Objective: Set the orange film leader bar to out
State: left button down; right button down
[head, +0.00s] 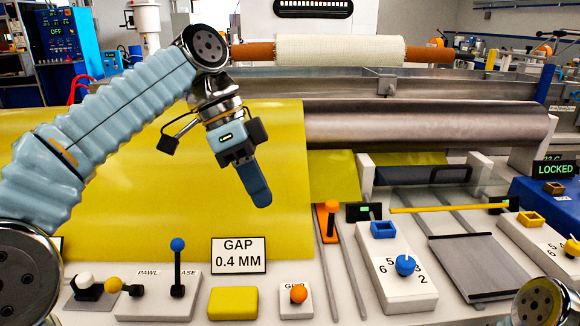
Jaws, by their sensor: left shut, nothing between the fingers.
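The orange bar (331,222) with an upright orange knob sits at the far end of a pair of thin grey rails, right of the yellow film sheet (150,170). I take it to be the film leader bar, though no label shows on it. My left gripper (261,196) is shut and empty. It points down in front of the yellow sheet, left of the orange bar and apart from it in the picture. My right gripper is out of view; only a round joint of my right arm shows at the bottom right.
A "GAP 0.4 MM" sign (239,255), a blue-knobbed lever (178,266) and an orange-knobbed control (297,296) stand in front. Right are a blue dial (405,265), a grey plate (478,265) and a "LOCKED" display (555,169). The rails' near part is clear.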

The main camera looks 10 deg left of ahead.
aim_at(324, 199)
jog(key=k, duration=1)
